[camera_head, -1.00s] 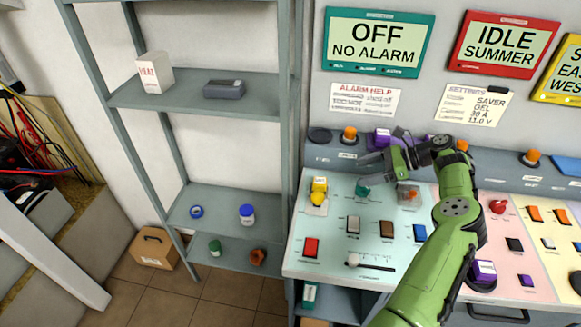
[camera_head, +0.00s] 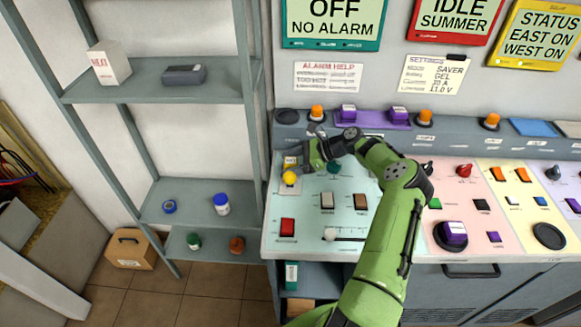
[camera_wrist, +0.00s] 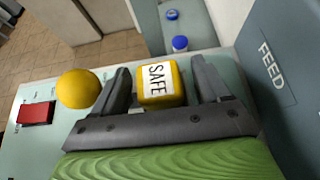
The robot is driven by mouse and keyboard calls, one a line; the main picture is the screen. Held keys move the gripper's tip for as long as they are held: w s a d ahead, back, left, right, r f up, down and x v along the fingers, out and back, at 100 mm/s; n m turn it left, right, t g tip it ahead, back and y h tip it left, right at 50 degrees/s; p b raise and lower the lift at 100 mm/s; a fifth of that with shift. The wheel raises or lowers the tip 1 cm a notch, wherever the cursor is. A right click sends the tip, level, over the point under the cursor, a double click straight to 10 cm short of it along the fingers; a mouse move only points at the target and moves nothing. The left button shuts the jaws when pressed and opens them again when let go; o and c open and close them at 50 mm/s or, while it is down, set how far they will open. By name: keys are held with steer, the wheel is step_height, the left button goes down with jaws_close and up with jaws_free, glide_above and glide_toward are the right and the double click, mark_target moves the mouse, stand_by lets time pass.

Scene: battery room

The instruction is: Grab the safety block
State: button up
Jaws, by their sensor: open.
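The safety block is a yellow block (camera_wrist: 158,88) with a white SAFE label. In the wrist view it sits between the two dark fingers of my gripper (camera_wrist: 160,72), with a gap showing on the right side. The left finger is close to it, and I cannot tell whether it touches. My gripper is open. In the head view, the block (camera_head: 290,161) is at the back left of the console's pale green panel, partly hidden by my gripper (camera_head: 287,153). A yellow ball-shaped knob (camera_wrist: 79,88) is just outside the left finger.
A red switch (camera_head: 287,228) and rocker switches (camera_head: 327,201) lie nearer the console's front. A raised ledge with orange buttons (camera_head: 317,112) runs behind. A grey shelf unit (camera_head: 160,92) stands left of the console, with a blue-capped jar (camera_head: 221,204).

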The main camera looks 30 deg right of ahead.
steer(key=shift+s+r, duration=0.1)
steer(key=shift+c, duration=0.2)
steer(key=c, duration=1)
